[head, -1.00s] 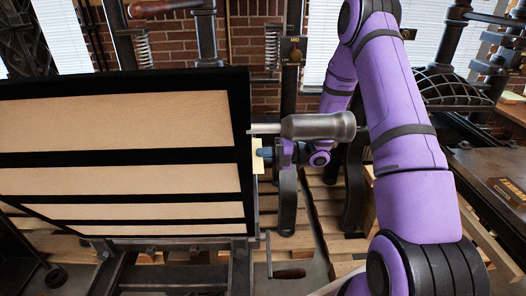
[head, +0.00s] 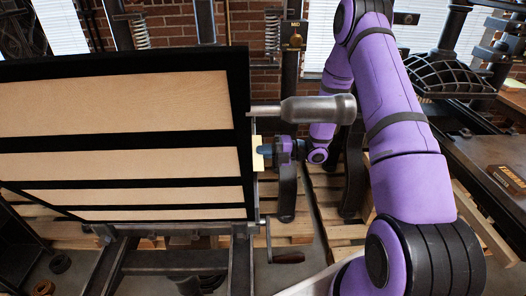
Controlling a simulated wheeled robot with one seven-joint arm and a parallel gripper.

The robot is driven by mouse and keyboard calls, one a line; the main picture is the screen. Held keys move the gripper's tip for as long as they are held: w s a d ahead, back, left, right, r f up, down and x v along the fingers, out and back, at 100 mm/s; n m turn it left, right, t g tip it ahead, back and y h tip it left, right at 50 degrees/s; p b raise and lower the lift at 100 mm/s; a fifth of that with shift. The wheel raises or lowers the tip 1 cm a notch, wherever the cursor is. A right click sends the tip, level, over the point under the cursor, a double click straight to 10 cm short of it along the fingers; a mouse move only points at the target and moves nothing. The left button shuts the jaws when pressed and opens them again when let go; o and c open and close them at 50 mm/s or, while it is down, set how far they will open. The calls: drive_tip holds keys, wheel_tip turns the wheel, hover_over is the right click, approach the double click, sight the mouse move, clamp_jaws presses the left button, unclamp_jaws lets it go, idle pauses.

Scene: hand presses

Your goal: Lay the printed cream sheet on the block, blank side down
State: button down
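My gripper (head: 266,152) is low behind the right edge of a large black frame. Its dark blue fingers look closed together on the edge of a cream sheet (head: 257,156). Only a narrow strip of the sheet shows beside the frame; the rest is hidden behind it, as is which side is printed. I cannot make out the block in this view.
The upright black frame with tan panels (head: 110,110) fills the left and blocks the view behind it. A grey cylindrical handle (head: 318,109) sticks out at its right edge. A crank (head: 288,257) hangs below. Presses and a bench (head: 490,170) stand right.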

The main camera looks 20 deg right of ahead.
drive_tip(key=c, duration=1.1)
unclamp_jaws()
drive_tip(key=shift+v, duration=2.95)
